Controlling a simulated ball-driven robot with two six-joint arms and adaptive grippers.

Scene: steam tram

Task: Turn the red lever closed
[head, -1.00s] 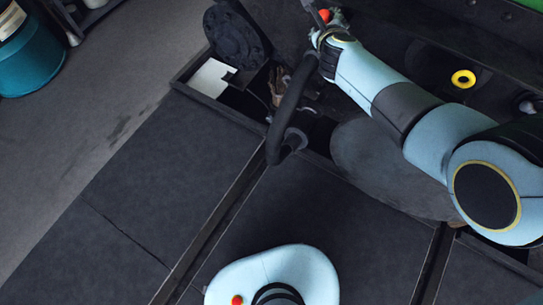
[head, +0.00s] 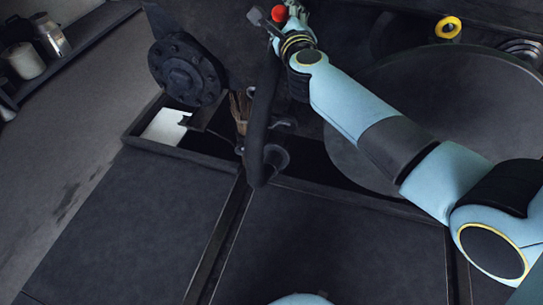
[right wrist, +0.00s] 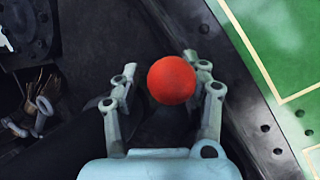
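The red ball knob (right wrist: 172,79) of the lever sits between the two fingers of my right gripper (right wrist: 158,76) in the right wrist view. A gap shows between the left finger and the ball; the right finger is close to the ball. The gripper looks open around it. In the head view the red knob (head: 279,13) shows at the top edge, beside my right gripper (head: 287,22). The lever's rod is hidden behind the knob and hand. My left gripper is not in view.
A thick black curved pipe (head: 264,110) rises just left of my right arm. A bolted round flange (head: 186,72) is further left. A yellow ring (head: 448,27) and a large dark disc (head: 440,115) lie right. Floor plates in front are clear.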

